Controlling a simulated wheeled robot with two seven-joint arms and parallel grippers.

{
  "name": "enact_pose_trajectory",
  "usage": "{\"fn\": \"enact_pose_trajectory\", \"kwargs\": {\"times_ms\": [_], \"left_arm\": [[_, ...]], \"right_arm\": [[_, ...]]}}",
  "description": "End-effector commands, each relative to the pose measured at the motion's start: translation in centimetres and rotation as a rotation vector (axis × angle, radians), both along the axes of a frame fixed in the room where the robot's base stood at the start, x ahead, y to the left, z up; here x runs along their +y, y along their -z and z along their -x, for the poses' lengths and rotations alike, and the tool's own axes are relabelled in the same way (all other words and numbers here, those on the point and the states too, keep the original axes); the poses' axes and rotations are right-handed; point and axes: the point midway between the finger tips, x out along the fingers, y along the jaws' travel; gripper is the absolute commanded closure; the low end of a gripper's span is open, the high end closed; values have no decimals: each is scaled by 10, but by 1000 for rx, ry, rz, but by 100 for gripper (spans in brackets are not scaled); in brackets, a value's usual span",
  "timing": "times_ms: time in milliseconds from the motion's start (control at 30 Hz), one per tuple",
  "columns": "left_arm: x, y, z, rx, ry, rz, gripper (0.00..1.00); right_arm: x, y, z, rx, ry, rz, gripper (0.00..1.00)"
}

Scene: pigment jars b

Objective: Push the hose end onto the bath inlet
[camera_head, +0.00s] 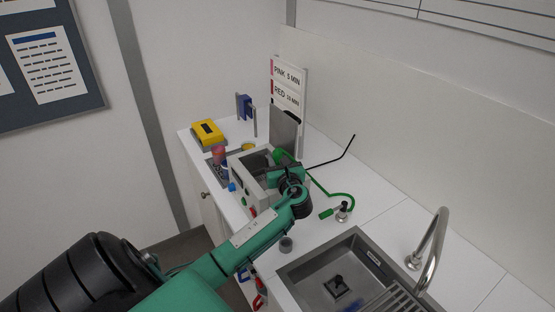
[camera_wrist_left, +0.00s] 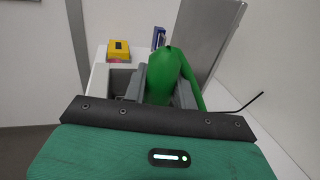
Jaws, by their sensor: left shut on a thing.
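The green hose (camera_head: 338,196) runs along the counter from beside the small tap fitting (camera_head: 343,211) to behind my left wrist, and a green part (camera_head: 284,154) shows past the gripper. My left gripper (camera_head: 272,167) is over the right side of the grey-white bath (camera_head: 240,175). In the left wrist view, my left gripper (camera_wrist_left: 155,98) is shut on the green hose end (camera_wrist_left: 163,72), which stands between its grey fingers. The bath inlet cannot be made out, so I cannot tell whether the hose touches it. My right gripper is not in view.
A sink (camera_head: 310,270) with a curved faucet (camera_head: 437,245) is at the front right. A sign board (camera_head: 290,82) and a grey panel (camera_head: 284,130) stand behind the bath. A yellow box (camera_head: 207,132) is at the far left. A thin black rod (camera_head: 335,158) sticks out right.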

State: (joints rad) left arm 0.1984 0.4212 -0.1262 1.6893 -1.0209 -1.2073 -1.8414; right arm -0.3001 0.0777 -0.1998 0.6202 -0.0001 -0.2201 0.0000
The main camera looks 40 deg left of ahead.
Motion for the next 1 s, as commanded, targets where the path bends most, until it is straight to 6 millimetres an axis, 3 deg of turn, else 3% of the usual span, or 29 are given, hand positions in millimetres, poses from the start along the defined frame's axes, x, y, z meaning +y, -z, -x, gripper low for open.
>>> {"fn": "enact_pose_trajectory", "kwargs": {"times_ms": [1000], "left_arm": [[0,21,0,1,0,-1,96]], "right_arm": [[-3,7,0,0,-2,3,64]]}}
